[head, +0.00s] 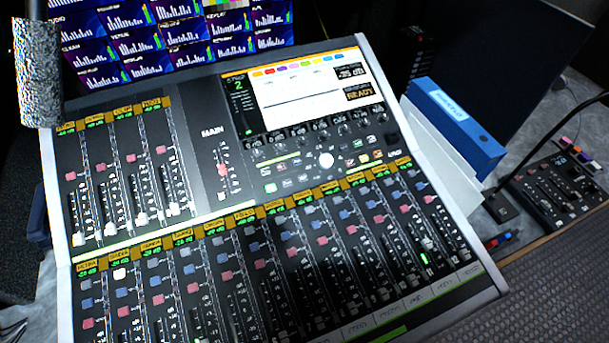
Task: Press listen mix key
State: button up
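The mixing console (214,140) fills the middle of the head view, tilted towards me. Below the screen is a cluster of small keys (287,182), some lit green, orange or red, around a white round knob (326,160). The key labels are too small to read, so I cannot tell which one is the listen mix key. My gripper is not in view.
Monitors (140,45) stand behind the console. A grey foam microphone (38,75) hangs at the upper left. A blue binder (455,125) stands against the right side. A smaller control box (565,185) lies further right. A brownish mesh surface (540,290) fills the lower right corner.

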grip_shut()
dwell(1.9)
